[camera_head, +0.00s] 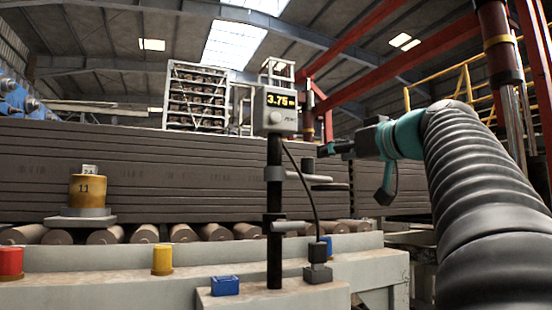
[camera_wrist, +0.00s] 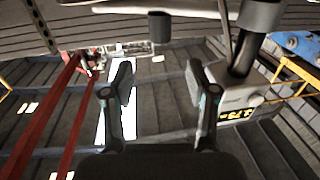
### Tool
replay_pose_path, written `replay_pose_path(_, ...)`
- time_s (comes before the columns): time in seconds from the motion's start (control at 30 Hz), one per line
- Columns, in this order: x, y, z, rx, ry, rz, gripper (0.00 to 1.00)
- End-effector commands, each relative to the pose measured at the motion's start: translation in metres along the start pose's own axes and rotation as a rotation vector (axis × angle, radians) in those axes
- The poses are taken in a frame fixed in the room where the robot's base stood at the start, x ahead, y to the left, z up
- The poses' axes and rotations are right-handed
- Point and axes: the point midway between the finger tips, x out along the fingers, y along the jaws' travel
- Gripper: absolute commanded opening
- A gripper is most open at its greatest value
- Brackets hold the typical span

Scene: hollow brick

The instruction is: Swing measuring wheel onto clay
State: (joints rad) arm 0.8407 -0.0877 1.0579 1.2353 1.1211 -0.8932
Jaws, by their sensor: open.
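The clay (camera_head: 130,165) is a long, grooved grey-brown slab on rollers; it runs along the top of the wrist view (camera_wrist: 120,18). The measuring wheel (camera_head: 330,187) seems to be the thin dark disc on a short arm (camera_head: 298,176) from the black post (camera_head: 274,190). I cannot tell whether it touches the clay. A dark knob (camera_head: 308,164) stands above that arm and shows in the wrist view (camera_wrist: 159,27) beyond the fingers. My gripper (camera_head: 325,150) is open and empty, close to the knob at its upper right. Its two fingers (camera_wrist: 160,88) are spread apart.
A display box (camera_head: 276,110) reading 3.75 tops the post, with a cable hanging down. It is close beside one finger in the wrist view (camera_wrist: 238,98). A yellow cylinder (camera_head: 88,190) stands at left. Red, yellow and blue blocks sit along the front ledge (camera_head: 110,285).

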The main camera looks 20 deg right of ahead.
Motion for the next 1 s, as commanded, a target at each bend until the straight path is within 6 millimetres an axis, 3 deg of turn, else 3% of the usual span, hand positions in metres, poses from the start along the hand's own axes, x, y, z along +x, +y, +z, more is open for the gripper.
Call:
replay_pose_path(0.5, 0.086, -0.001, -0.001, 0.001, -0.002, -0.002, 0.58)
replay_pose_path(0.7, 0.100, -0.001, 0.000, 0.001, -0.002, -0.001, 0.58)
replay_pose_path(1.0, 0.101, -0.001, 0.001, 0.000, -0.001, 0.001, 0.58)
